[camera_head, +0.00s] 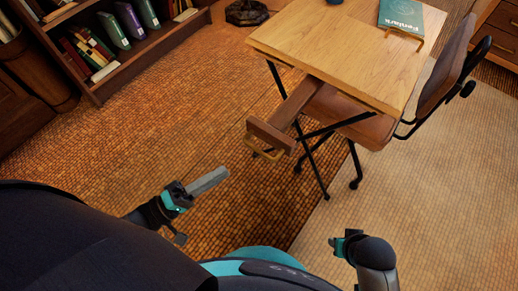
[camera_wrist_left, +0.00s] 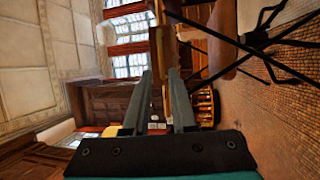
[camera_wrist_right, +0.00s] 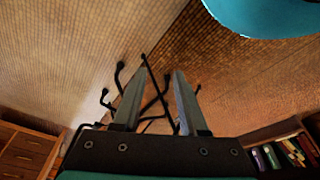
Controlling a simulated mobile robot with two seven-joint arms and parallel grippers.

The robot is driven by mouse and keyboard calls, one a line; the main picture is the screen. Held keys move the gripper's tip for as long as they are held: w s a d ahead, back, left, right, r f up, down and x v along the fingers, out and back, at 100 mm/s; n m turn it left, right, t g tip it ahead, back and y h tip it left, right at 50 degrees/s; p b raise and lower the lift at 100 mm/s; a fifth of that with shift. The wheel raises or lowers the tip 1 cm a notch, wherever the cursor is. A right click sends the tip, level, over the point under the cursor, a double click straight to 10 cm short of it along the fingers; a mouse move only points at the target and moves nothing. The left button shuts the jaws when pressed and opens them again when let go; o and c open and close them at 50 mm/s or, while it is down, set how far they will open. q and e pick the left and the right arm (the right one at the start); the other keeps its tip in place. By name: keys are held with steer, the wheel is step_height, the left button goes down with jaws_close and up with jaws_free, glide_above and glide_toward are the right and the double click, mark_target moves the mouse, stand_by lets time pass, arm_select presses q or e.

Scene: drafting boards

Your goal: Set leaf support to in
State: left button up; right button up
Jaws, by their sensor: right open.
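The leaf support (camera_head: 270,133) is a brown wooden bar that juts out from under the left side of the light wood desk (camera_head: 335,45). In the left wrist view, the support's end (camera_wrist_left: 170,60) shows beyond the open fingers (camera_wrist_left: 158,85). My right gripper (camera_head: 335,243) is low at the right, far from the support. The right wrist view shows its fingers (camera_wrist_right: 157,95) apart, with nothing between them.
A chair (camera_head: 440,85) stands at the desk's right, its seat partly under it. Black metal desk legs (camera_head: 312,165) stand below the support. A book (camera_head: 400,14) lies on the desktop. A bookcase (camera_head: 140,45) is at the upper left. Floor between me and the desk is clear.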

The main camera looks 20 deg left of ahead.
mark_target(258, 150)
arm_select(q)
steer(key=shift+b+x, duration=0.7)
steer(key=shift+x, duration=5)
arm_select(e)
steer(key=shift+w+a+r+t, duration=0.15)
steer(key=shift+w+r, duration=0.15)
steer(key=shift+r, duration=0.4)
steer(key=shift+w+d+r+t, duration=0.15)
steer(key=shift+w+r, duration=0.15)
steer(key=shift+r, duration=0.4)
arm_select(q)
steer(key=shift+c, duration=0.4)
arm_select(e)
steer(key=shift+a, duration=0.1)
arm_select(q)
jaws_close()
